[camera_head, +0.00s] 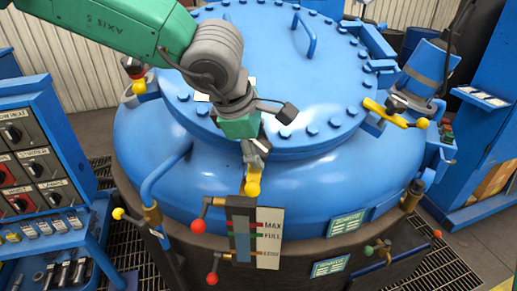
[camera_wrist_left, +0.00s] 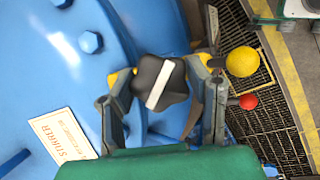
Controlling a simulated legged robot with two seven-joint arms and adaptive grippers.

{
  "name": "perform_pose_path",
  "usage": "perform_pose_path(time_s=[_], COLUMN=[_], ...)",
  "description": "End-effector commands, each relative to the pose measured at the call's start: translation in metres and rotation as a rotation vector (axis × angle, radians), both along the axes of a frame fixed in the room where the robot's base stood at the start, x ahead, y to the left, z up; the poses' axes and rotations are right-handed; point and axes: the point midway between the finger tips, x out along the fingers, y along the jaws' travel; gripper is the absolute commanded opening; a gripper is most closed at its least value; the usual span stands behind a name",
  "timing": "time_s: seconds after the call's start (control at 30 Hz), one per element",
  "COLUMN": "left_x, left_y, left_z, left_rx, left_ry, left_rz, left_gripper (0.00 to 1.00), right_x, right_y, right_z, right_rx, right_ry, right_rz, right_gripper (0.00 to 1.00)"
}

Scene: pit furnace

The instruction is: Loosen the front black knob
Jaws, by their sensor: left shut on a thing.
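The front black knob (camera_wrist_left: 160,82), lobed with a white stripe across its top, sits between the two fingers of my left gripper (camera_wrist_left: 162,88) in the left wrist view. The fingers are shut on it from both sides. In the head view my left gripper (camera_head: 257,150) points down at the front rim of the blue furnace lid (camera_head: 270,70) and hides the knob. A yellow clamp lever with a ball end (camera_head: 253,188) shows just below the fingers; its ball also shows in the left wrist view (camera_wrist_left: 242,61). My right gripper is not in view.
Another clamp with a yellow bar (camera_head: 385,112) and black knob is at the lid's right. Below my gripper stands a level gauge (camera_head: 270,238) with red-knobbed valves. A control panel (camera_head: 38,150) stands at left. A STIRRER label (camera_wrist_left: 62,137) lies on the lid.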

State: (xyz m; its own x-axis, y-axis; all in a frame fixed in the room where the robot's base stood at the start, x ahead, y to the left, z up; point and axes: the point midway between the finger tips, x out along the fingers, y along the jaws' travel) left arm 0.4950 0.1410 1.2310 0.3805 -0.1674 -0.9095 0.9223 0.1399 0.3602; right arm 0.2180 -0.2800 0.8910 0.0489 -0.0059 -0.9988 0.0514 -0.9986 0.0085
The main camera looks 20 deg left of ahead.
Motion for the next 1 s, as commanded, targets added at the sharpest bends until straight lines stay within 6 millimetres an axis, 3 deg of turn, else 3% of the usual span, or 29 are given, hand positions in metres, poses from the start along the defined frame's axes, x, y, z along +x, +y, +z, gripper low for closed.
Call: perform_pose_path(time_s=[0.5,1.0], left_x=[0.004,0.005], left_y=[-0.001,-0.001], left_z=[0.004,0.006], left_rx=[-0.12,-0.146], left_ry=[-0.085,-0.1], left_rz=[0.324,0.393], left_gripper=[0.15,0.15], right_x=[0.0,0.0], right_y=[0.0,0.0], right_z=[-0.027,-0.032], right_rx=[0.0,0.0], right_ry=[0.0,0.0], right_rz=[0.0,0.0], right_gripper=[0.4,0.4])
